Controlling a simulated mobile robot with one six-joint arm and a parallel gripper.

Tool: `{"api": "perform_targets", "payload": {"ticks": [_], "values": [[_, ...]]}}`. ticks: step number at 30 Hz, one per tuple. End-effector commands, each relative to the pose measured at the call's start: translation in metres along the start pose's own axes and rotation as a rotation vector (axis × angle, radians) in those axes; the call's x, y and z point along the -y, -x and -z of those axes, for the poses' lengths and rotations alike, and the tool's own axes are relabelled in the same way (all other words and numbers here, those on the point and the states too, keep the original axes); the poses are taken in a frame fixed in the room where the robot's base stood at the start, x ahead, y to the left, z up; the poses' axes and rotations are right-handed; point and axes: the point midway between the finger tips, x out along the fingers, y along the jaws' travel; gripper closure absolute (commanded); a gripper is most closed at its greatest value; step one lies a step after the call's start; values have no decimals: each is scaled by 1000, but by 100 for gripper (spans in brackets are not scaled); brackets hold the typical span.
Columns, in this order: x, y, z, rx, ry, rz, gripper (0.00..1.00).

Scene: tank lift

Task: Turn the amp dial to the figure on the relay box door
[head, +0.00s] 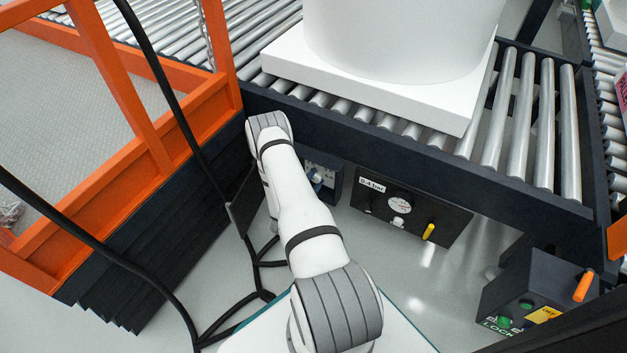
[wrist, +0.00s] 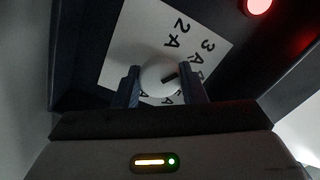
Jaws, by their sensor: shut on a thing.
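In the wrist view the amp dial (wrist: 157,74) is a round white knob with a dark pointer mark, set on a white plate (wrist: 128,52) marked "2A" and "3A". Other marks on the plate are partly covered by my gripper. My gripper (wrist: 164,86) is shut on the dial, one finger on each side. The dark mark slants toward the right side of the knob; which figure it meets I cannot tell. A dark box (head: 330,172) with a pale face shows beside the arm. I cannot make out the relay box door or its figure.
A red lamp (wrist: 258,6) glows near the dial. A white tank (head: 390,35) stands above. An orange frame (head: 150,130) and black cables (head: 180,110) are left. A lock box (head: 540,285) is lower right.

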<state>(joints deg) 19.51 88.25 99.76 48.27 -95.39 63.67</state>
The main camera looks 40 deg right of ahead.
Motion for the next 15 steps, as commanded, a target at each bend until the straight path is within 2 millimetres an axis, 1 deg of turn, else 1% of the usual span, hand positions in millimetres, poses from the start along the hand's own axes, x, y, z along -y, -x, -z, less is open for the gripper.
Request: {"api": "perform_targets", "payload": {"ticks": [1, 6, 15], "values": [[-3, -1, 3, -8, -30, -9, 86], [-4, -1, 4, -9, -128, -9, 86], [-4, -1, 4, -10, -215, -9, 86]]}}
